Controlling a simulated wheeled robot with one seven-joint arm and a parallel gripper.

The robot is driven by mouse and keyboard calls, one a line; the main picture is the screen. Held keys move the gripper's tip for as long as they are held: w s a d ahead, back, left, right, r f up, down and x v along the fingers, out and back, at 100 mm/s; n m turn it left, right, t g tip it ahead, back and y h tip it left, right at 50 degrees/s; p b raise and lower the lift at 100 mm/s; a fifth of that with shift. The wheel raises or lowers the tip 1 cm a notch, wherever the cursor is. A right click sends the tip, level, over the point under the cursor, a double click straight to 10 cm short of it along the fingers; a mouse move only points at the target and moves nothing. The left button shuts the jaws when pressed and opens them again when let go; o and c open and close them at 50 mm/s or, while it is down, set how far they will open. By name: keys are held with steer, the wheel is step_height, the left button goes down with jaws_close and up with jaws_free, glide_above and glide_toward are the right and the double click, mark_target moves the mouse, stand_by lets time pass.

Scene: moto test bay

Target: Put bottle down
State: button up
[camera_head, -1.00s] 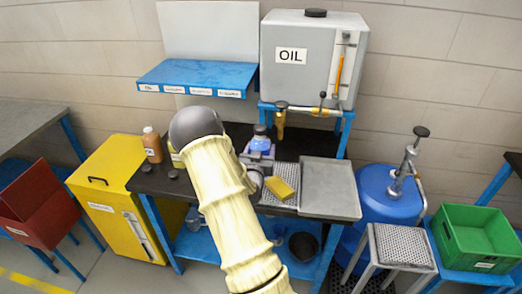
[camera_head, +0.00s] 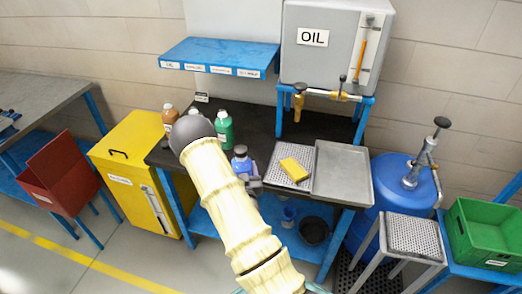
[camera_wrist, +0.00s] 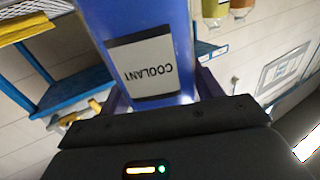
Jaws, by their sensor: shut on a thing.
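My gripper (camera_head: 252,184) is shut on a blue bottle (camera_head: 241,161), in front of the black worktop (camera_head: 258,121) in the head view. In the wrist view, the blue bottle (camera_wrist: 185,45) fills the space between the fingers. Its white label (camera_wrist: 145,66) reads "COOLANT" and appears upside down. In the head view the bottle looks roughly upright; whether its base touches anything cannot be seen. A green bottle (camera_head: 224,130) and a brown bottle (camera_head: 170,119) stand on the worktop, left of it.
A blue shelf (camera_head: 220,55) overhangs the worktop. The worktop's back middle is clear.

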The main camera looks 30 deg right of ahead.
steer(key=a+f+n+t+y, duration=0.1)
steer(key=a+f+y, duration=0.3)
steer(key=a, duration=0.5)
steer(key=a+f+n+y, duration=0.3)
steer(key=a+f+n, duration=0.1)
steer(key=a, duration=0.5)
steer(key=shift+s+f+t+y, duration=0.2)
steer(key=shift+f+t+y, duration=0.2)
steer(key=shift+f, duration=0.4)
steer(key=shift+d, duration=0.15)
